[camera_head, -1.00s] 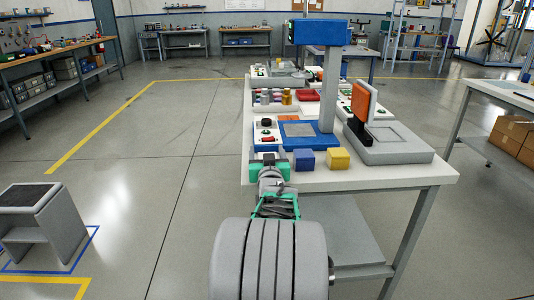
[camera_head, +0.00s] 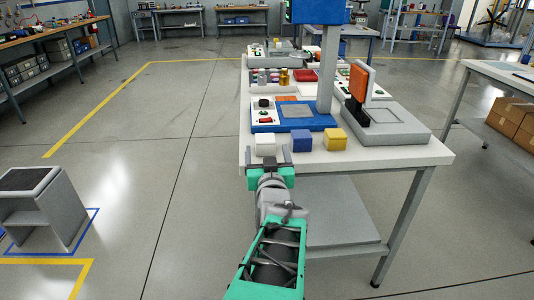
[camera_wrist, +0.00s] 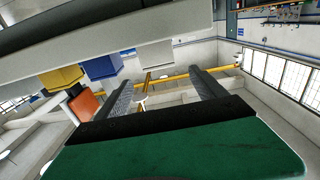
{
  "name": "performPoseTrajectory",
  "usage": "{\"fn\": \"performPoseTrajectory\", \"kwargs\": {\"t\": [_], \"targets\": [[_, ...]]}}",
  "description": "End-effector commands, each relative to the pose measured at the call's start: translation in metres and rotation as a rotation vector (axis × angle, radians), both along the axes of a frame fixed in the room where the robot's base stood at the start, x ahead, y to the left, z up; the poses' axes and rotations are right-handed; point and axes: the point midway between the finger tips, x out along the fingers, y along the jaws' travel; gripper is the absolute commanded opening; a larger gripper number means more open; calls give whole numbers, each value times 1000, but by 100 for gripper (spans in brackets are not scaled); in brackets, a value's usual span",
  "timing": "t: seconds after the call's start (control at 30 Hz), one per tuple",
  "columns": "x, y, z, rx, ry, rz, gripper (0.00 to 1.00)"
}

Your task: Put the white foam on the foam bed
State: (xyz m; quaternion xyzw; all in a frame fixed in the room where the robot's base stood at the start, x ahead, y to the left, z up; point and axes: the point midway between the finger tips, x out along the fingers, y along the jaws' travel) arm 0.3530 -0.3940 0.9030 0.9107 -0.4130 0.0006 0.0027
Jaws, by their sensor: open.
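The white foam is a small white block (camera_head: 265,143) at the near left corner of the white table (camera_head: 370,157). It also shows in the wrist view (camera_wrist: 155,55), ahead of the fingers. My gripper (camera_head: 268,157) is just off the table's near edge, in front of the white block. Its two grey fingers (camera_wrist: 164,88) are apart with nothing between them. A blue-based machine (camera_head: 325,120) stands behind the blocks, with a flat grey pad (camera_head: 297,111) on its base. This pad may be the foam bed; I cannot tell for sure.
A blue block (camera_head: 302,142) and a yellow block (camera_head: 335,140) stand in a row right of the white one. A grey stand with an orange panel (camera_head: 359,82) is at the right. A control box (camera_head: 264,115) is behind the white block.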

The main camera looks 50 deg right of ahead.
Motion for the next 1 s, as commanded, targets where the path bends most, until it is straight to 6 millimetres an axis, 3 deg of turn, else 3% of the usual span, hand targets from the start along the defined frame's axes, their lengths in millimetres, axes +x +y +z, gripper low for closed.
{"fn": "performPoseTrajectory", "kwargs": {"t": [0.07,0.6,0.83,1.0], "targets": [[8,-7,-13,3,0,3,80],[58,-67,-5,6,-2,0,80],[60,-69,-4,5,-2,-1,80],[60,-69,-4,6,-2,-1,67]]}}
